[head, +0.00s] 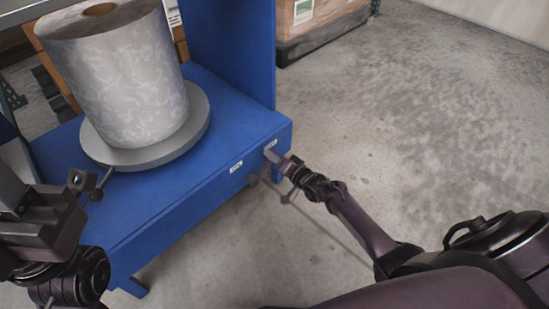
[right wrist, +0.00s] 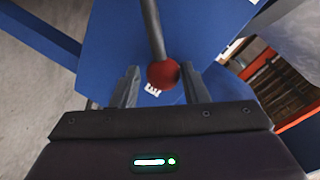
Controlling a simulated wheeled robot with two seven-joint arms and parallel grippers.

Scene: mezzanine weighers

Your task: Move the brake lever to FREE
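The brake lever shows in the right wrist view as a grey rod ending in a red ball knob (right wrist: 163,73). My right gripper (right wrist: 158,88) is open, with one finger on each side of the knob and a small gap showing. In the head view my right gripper (head: 271,168) is at the front right corner of the blue stand (head: 160,225), where it hides most of the lever. Two small white labels, one on the left (head: 236,167) and one on the right (head: 270,145), are on the stand's front face; their words are unreadable. My left gripper (head: 77,182) is at the left; its opening is unclear.
A large pale roll (head: 120,80) stands on a round grey plate (head: 205,122) on the stand. A blue upright panel (head: 235,50) rises behind. A wrapped pallet load (head: 310,20) is at the back. The concrete floor (head: 420,120) at the right is clear.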

